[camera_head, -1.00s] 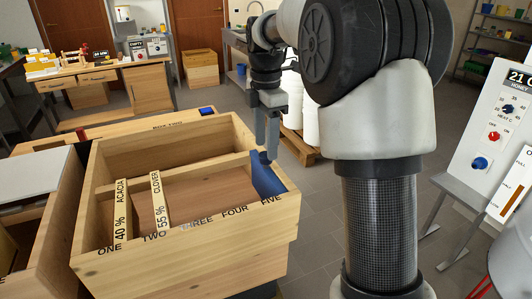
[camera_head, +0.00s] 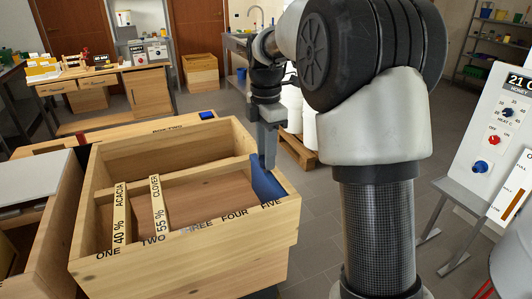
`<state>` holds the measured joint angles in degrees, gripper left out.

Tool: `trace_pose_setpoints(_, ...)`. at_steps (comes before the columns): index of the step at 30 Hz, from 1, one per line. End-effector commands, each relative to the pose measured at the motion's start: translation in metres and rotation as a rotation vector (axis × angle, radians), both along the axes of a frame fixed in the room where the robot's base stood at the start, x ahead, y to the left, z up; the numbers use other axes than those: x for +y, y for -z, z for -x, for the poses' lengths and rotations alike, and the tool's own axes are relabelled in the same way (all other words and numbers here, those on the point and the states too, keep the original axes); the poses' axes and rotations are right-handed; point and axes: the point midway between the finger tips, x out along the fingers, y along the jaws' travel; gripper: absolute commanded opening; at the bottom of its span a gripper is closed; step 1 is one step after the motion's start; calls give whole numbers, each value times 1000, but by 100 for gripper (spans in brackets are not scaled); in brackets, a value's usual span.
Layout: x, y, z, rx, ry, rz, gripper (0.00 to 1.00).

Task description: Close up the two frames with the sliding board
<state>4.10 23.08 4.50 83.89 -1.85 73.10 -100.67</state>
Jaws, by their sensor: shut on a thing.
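An open wooden box (camera_head: 180,262) stands at front centre, with its front rim lettered ONE to FIVE. Two frames with pale top bars sit in its front compartment. The acacia frame (camera_head: 121,222), marked 40 %, is between ONE and TWO. The clover frame (camera_head: 158,205), marked 55 %, is just right of TWO. A gap separates the two bars. The blue sliding board (camera_head: 266,184) stands at the right end by FIVE, well apart from the clover frame. My gripper (camera_head: 268,160) points down and is shut on the board's upper edge. The fingertips partly hide that edge.
Bare floor of the compartment shows between the clover frame and the board. A wooden divider (camera_head: 205,170) separates it from the empty back compartment. Another box (camera_head: 30,205) with a pale lid adjoins at left. Control panels (camera_head: 492,125) stand at right.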

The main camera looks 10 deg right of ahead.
Motion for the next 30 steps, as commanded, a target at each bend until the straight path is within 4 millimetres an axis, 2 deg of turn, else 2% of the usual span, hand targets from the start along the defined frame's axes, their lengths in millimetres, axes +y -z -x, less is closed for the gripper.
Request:
trace_pose_setpoints(5, 14, -2, 3, 0, -4, -1, 0)
trace_pose_setpoints(8, 31, -2, 6, 0, -5, -2, 0)
trace_pose_setpoints(11, 56, -3, 11, 0, -7, -2, 0)
trace_pose_setpoints(30, 272, -5, 56, 3, -8, -3, 0)
